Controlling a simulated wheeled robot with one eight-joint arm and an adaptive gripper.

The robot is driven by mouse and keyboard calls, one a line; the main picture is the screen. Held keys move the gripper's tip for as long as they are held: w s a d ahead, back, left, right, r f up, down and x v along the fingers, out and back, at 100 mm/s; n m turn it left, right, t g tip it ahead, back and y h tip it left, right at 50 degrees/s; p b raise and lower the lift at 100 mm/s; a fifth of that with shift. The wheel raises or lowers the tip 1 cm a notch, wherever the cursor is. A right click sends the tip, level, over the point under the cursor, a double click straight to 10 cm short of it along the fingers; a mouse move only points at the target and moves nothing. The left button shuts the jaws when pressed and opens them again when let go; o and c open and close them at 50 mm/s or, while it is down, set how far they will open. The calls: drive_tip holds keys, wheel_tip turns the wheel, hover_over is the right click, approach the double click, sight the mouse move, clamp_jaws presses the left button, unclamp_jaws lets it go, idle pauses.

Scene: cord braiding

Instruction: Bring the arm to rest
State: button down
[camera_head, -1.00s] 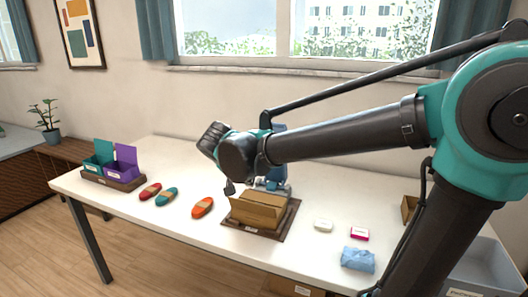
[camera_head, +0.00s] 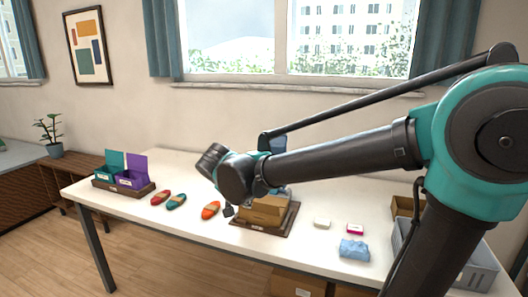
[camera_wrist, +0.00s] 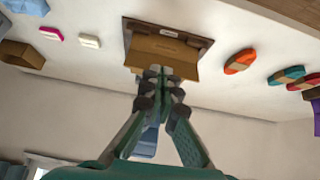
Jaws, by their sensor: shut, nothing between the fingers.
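My gripper (camera_wrist: 160,78) is shut and empty in the wrist view, its fingertips together in front of the near edge of an open cardboard box (camera_wrist: 165,48). Whether they touch the box cannot be told. In the head view my forearm and wrist hide most of the gripper; the box (camera_head: 266,211) sits on a brown tray (camera_head: 252,229) just right of and partly behind my wrist. A red cord bundle (camera_head: 161,197), a teal one (camera_head: 176,201) and an orange one (camera_head: 210,210) lie left of the box.
A teal bin (camera_head: 108,174) and a purple bin (camera_head: 132,176) stand at the table's left end. A white box (camera_head: 322,223), pink box (camera_head: 355,229) and blue packet (camera_head: 354,249) lie right of the tray. A grey crate (camera_head: 478,268) stands at the right. A blue thing (camera_head: 278,144) behind my wrist is mostly hidden.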

drive_tip(key=s+d+f+n+g+y, duration=0.1)
drive_tip(key=s+d+f, duration=0.1)
drive_tip(key=d+f, duration=0.45)
drive_tip(key=s+d+f+n+g, duration=0.15)
drive_tip(key=d+f, duration=0.25)
drive_tip(key=d, duration=0.6)
drive_tip(key=s+d+f+n+y, duration=0.1)
drive_tip(key=s+d+f, duration=0.7)
drive_tip(key=s, duration=0.2)
drive_tip(key=shift+y, duration=0.4)
